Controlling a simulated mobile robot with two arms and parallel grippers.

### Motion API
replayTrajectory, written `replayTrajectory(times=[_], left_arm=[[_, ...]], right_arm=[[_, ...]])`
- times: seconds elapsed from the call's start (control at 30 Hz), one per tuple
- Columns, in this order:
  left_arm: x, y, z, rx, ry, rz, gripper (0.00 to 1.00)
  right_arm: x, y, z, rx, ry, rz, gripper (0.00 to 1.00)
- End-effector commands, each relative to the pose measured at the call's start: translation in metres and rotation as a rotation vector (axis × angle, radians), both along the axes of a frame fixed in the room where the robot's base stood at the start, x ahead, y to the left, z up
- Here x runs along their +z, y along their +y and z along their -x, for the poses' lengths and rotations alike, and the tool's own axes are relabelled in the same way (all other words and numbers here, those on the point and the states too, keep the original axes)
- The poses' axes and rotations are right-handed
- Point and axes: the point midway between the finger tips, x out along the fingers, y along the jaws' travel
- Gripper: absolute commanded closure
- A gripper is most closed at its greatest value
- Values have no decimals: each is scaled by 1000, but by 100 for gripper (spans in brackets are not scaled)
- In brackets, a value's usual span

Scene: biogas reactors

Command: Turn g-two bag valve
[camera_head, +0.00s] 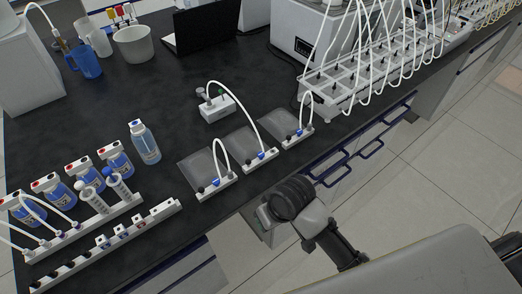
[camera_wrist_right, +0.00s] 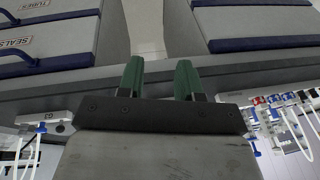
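Three flat grey bags lie in a row on the black bench in the head view, each with a white valve bar at its front edge. The left bar (camera_head: 215,187), middle bar (camera_head: 261,159) and right bar (camera_head: 298,138) each carry a blue valve and a black knob. Their labels are too small to read here, so I cannot tell which is g-two. My right gripper (camera_wrist_right: 158,65) shows two green fingers apart with nothing between them, in front of the bench edge. A bar marked G3 (camera_wrist_right: 45,116) is at the left of that view. My left gripper is not in view.
A white tube rack (camera_head: 360,78) is at the right. A small white device (camera_head: 217,108) sits behind the bags. Drawers with blue handles (camera_head: 362,150) line the bench front.

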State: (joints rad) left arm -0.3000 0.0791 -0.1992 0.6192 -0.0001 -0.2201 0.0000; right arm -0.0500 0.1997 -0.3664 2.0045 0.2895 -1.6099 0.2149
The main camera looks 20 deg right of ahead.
Motion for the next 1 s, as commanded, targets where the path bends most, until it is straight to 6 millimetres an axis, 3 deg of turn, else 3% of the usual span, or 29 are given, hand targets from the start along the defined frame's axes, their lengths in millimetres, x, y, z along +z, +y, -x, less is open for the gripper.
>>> replayTrajectory(times=[0.27, 0.4, 0.6, 0.8, 1.0], left_arm=[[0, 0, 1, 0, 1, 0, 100], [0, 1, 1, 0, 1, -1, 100], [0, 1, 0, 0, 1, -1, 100], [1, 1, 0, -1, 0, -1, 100], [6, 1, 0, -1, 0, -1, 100]], right_arm=[[25, 14, -92, 3, 98, 47, 65], [49, 0, -146, -74, 160, 110, 65], [91, -32, -200, -217, 210, 173, 65], [107, -46, -217, -284, 228, 189, 65], [85, -46, -217, -286, 231, 190, 65]])
